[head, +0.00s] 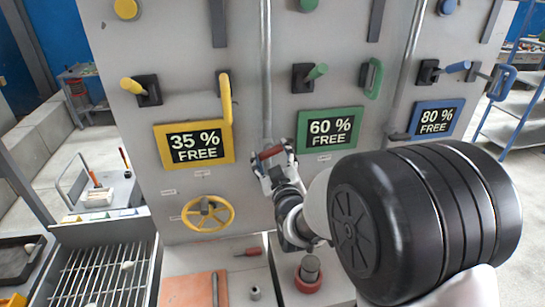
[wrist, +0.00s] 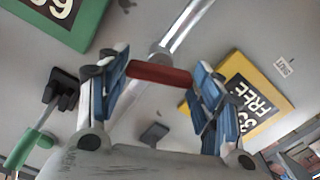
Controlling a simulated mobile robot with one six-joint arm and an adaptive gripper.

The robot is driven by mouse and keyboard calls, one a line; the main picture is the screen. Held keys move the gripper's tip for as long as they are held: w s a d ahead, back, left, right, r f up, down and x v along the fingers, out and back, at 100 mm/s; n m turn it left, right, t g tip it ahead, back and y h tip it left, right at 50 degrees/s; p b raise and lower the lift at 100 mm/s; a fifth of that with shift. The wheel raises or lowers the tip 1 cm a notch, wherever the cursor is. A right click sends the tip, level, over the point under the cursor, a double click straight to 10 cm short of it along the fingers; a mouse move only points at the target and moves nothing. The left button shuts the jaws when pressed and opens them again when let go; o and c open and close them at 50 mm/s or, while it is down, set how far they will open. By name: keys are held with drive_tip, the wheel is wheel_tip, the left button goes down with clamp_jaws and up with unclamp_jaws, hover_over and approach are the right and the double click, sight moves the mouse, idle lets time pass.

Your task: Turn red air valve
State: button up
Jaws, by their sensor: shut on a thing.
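The red air valve is a short red lever (head: 270,152) on a vertical metal pipe (head: 266,75), right of the yellow 35 % sign. My gripper (head: 273,160) reaches it from below and in front. In the wrist view the red lever (wrist: 158,74) lies crosswise between the two blue-padded fingers of my gripper (wrist: 158,80), which are shut on its ends. The lever lies across the line of the pipe (wrist: 188,25). The valve body behind it is mostly hidden in the head view.
Signs in yellow (head: 193,143), green (head: 329,132) and blue (head: 435,120) sit on the grey panel with levers and handles around them. A yellow handwheel (head: 208,214) is at lower left. Below are a red-ringed post (head: 309,275) and an orange board (head: 193,289).

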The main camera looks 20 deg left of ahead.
drive_tip(key=shift+f+m+b, duration=0.25)
drive_tip(key=shift+m+b, duration=0.85)
drive_tip(key=shift+b, duration=1.1)
drive_tip(key=shift+m+b, duration=0.8)
drive_tip(key=shift+b, duration=0.3)
drive_tip(key=shift+r+m+b, duration=0.25)
drive_tip(key=shift+m+b, duration=0.15)
drive_tip(key=shift+b, duration=0.05)
drive_tip(key=o, duration=1)
drive_tip(key=shift+o, duration=0.2)
drive_tip(key=v, duration=1.2)
